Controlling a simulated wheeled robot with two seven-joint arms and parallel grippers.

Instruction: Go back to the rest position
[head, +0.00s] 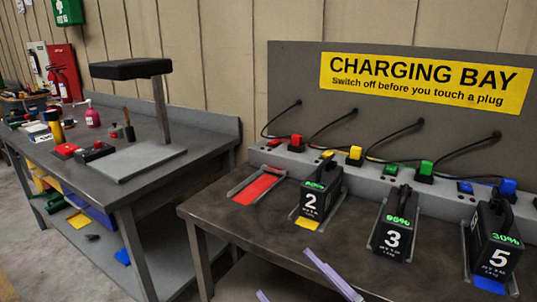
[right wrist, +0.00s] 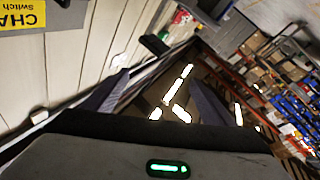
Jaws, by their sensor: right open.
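My right gripper (head: 284,272) shows at the bottom edge of the head view as two pale purple fingers, set apart in front of the charging table (head: 240,222). In the right wrist view its dark fingers (right wrist: 158,80) are also spread, with nothing between them. My left gripper is in neither view. Black batteries stand upright on the table: number 2 (head: 316,195), number 3 (head: 393,230) and number 5 (head: 492,245). The gripper touches none of them. The red bay (head: 258,187) at the left is empty.
Coloured plugs on black cables sit along a grey socket rail (head: 290,157) below the yellow CHARGING BAY sign (head: 425,80). A workbench (head: 110,190) with tools and a black-topped stand (head: 130,69) is at the left. The right wrist view shows distant loaded shelves (right wrist: 285,90).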

